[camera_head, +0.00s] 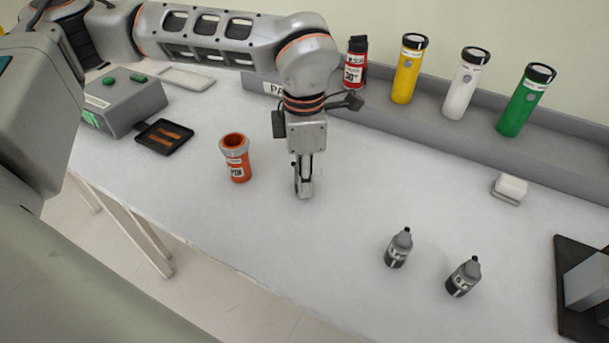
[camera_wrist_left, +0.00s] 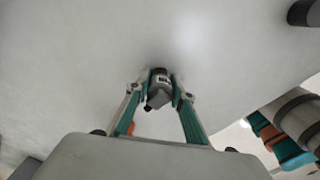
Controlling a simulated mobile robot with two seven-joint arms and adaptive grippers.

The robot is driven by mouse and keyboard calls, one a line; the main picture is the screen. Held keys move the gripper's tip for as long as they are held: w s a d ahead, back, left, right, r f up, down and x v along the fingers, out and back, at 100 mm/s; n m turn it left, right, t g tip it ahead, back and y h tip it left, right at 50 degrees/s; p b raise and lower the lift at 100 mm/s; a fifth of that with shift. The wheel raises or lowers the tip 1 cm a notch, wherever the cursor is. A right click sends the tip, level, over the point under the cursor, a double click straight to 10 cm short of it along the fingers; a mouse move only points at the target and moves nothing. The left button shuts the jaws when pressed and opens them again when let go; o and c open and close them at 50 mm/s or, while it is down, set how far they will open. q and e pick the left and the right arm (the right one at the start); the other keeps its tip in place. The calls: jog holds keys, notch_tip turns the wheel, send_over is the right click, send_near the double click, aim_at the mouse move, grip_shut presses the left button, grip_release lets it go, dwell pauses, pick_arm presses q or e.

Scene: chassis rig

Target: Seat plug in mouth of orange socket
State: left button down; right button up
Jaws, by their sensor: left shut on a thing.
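The orange socket (camera_head: 237,166) stands upright on the white table, with a grey collar and its open mouth facing up. My left gripper (camera_head: 303,190) points down just to the right of the socket, apart from it. It is shut on a small grey and black plug (camera_wrist_left: 158,88), seen between its fingertips in the left wrist view. In the head view the fingers mostly hide this plug. Two similar grey and black plugs, one nearer the middle (camera_head: 398,248) and one further right (camera_head: 463,278), stand on the table. My right gripper is not in view.
A grey box (camera_head: 122,103) and a black tray (camera_head: 164,137) lie left of the socket. Red, yellow, white and green cylinders (camera_head: 408,70) stand along the grey back ledge. A white block (camera_head: 509,188) and a dark stand (camera_head: 577,285) are at right. The table around the socket is clear.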

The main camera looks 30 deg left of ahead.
pick_arm(q)
jog(key=shift+r, duration=0.1)
jog(key=c, duration=1.8)
grip_release()
jog(key=shift+o, duration=0.2)
